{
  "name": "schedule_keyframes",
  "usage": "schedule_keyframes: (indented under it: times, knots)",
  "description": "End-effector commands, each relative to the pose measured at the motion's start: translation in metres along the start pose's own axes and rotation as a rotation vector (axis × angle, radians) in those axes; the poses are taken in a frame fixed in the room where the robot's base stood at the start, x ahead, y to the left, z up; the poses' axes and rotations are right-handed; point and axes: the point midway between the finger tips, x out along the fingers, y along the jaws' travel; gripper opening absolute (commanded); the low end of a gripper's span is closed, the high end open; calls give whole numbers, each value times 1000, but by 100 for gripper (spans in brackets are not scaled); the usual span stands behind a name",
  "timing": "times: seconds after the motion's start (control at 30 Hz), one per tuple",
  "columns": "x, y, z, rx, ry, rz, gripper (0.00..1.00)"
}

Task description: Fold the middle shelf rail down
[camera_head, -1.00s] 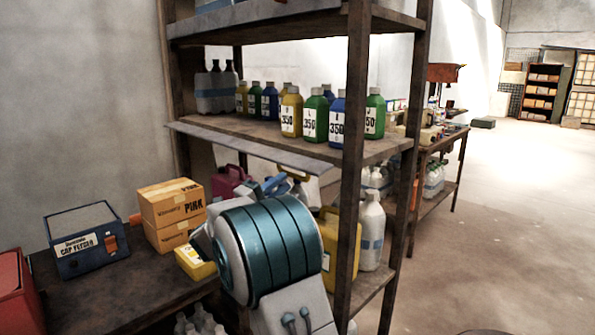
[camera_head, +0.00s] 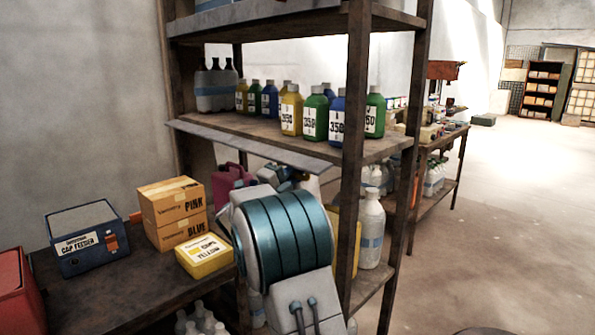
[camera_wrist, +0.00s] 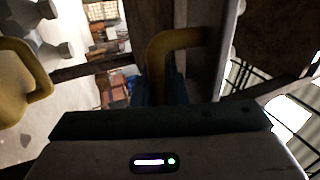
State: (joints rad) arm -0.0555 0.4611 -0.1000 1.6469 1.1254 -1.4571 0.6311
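The middle shelf rail (camera_head: 255,146) is a long grey strip along the front edge of the middle shelf (camera_head: 275,128). It lies at or just below the board's level, its face slanting outward, and does not stand up in front of the bottles. My gripper (camera_head: 277,175) is below the rail, in front of the space under the middle shelf, mostly hidden behind my teal-banded arm. In the wrist view its dark fingers (camera_wrist: 160,92) show only partly, so their opening is unclear. No contact with the rail is visible.
Yellow, green and blue bottles (camera_head: 313,115) stand on the middle shelf. Below are a magenta jug (camera_head: 232,178) and a white bottle (camera_head: 371,230). A yellow handle (camera_wrist: 180,42) is close in the wrist view. Boxes (camera_head: 172,210) and a cap feeder (camera_head: 86,240) occupy the left table.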

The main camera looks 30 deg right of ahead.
Motion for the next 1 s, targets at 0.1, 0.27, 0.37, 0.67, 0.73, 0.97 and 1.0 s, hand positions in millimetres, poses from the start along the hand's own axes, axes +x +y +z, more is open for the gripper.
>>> schedule_keyframes:
  times: [0.1, 0.27, 0.37, 0.67, 0.73, 0.97, 1.0]
  knots:
    - [-1, -2, 0, 1, 2, 38, 0]
    - [-4, -6, 0, -2, 0, 140, 0]
    - [-5, -7, 0, -5, -3, 182, 0]
    - [-6, -6, 0, -7, -3, 196, 0]
    - [-6, -6, 0, -7, -3, 196, 22]
    - [-6, -6, 0, -6, -3, 195, 22]
    - [-8, -6, 0, -6, -4, 195, 22]
